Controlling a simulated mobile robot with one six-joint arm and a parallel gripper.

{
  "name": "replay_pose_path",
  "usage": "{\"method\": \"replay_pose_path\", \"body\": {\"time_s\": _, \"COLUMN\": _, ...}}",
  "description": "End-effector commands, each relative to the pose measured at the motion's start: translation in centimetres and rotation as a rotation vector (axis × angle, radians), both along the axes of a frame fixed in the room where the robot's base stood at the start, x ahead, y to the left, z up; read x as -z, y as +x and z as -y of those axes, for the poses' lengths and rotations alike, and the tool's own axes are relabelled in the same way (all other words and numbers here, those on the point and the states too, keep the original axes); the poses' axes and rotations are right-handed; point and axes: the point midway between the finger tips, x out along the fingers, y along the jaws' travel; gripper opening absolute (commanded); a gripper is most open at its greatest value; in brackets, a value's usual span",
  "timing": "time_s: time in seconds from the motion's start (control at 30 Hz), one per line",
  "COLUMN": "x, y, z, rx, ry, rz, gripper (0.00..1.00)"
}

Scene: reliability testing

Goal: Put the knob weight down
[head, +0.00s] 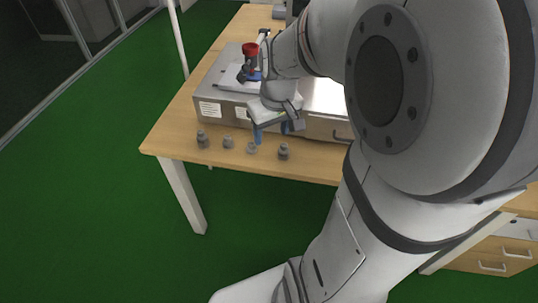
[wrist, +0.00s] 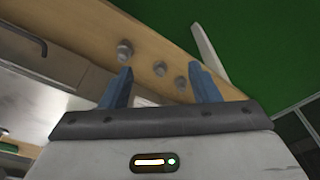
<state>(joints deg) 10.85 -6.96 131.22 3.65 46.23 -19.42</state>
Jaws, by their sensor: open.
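Several small grey knob weights stand in a row on the wooden table near its front edge. In the head view they are the far-left weight (head: 202,139), the second (head: 227,142), the third (head: 251,148) and the right one (head: 283,151). My gripper (head: 271,133) is open, its blue fingers pointing down by the two right-hand weights. In the wrist view my gripper (wrist: 160,72) has nothing between its fingers. A larger weight (wrist: 124,50) and two smaller weights (wrist: 159,68) (wrist: 181,82) show beyond the fingertips, apart from them. One weight may be hidden behind the right finger.
A grey metal box (head: 212,106) with white labels stands behind the weights on the table (head: 168,139). A device with a red top (head: 250,52) stands on it. A pale pole (head: 178,40) rises behind the table. The green floor (head: 90,200) is open to the left.

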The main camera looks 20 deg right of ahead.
Motion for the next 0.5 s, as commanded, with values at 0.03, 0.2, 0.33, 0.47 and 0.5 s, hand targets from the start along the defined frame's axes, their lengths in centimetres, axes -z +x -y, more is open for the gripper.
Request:
{"method": "replay_pose_path", "body": {"time_s": 0.03, "x": -0.9, "y": -1.8, "z": -1.6, "rx": 0.007, "ry": -0.001, "rz": 0.013, "gripper": 0.56}}
{"method": "replay_pose_path", "body": {"time_s": 0.2, "x": -2.0, "y": -6.9, "z": -4.6, "rx": 0.063, "ry": 0.002, "rz": 0.030, "gripper": 0.56}}
{"method": "replay_pose_path", "body": {"time_s": 0.33, "x": -2.1, "y": -9.3, "z": -5.4, "rx": 0.092, "ry": 0.004, "rz": 0.036, "gripper": 0.56}}
{"method": "replay_pose_path", "body": {"time_s": 0.47, "x": -2.0, "y": -10.1, "z": -5.6, "rx": 0.105, "ry": 0.005, "rz": 0.039, "gripper": 0.56}}
{"method": "replay_pose_path", "body": {"time_s": 0.5, "x": -2.0, "y": -10.2, "z": -5.6, "rx": 0.107, "ry": 0.006, "rz": 0.038, "gripper": 0.56}}
